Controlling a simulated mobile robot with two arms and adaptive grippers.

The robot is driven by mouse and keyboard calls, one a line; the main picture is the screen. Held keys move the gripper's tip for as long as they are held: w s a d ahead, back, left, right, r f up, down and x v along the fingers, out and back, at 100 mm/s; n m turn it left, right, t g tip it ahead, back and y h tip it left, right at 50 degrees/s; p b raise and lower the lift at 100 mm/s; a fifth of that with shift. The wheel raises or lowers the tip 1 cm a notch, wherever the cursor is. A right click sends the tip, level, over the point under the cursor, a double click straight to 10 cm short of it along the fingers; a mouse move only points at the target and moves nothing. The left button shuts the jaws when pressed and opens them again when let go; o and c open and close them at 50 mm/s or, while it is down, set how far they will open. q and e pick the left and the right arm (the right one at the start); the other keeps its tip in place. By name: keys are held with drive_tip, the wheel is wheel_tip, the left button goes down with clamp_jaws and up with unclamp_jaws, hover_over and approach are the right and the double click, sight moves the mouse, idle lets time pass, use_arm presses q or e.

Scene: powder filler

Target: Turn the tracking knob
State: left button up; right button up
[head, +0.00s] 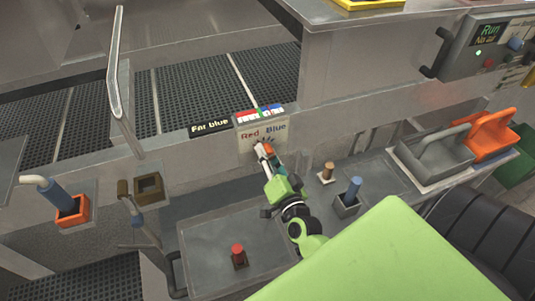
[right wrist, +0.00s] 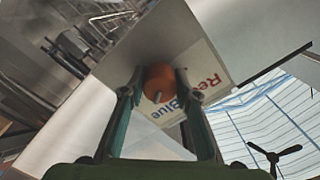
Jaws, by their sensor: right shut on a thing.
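The tracking knob (right wrist: 158,78) is orange and round with a small grey pointer. It is on a panel (head: 250,134) labelled "Red" and "Blue", and in the head view it is mostly hidden by my right gripper (head: 266,155). In the right wrist view the two fingers of my right gripper (right wrist: 160,90) are on either side of the knob, shut on it. The lettering on the panel shows beside the knob there, partly covered. My left gripper is not in view.
Below the panel is a metal shelf with a red button (head: 238,254), a brown peg (head: 327,171) and a blue handle (head: 353,189). A bent metal bar (head: 115,65) rises at left.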

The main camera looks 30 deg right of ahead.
drive_tip(key=shift+m, duration=0.4)
drive_tip(key=o, duration=1.1)
drive_tip(key=shift+s, duration=0.1)
drive_tip(key=v, duration=1.1)
drive_tip(key=shift+s, duration=0.35)
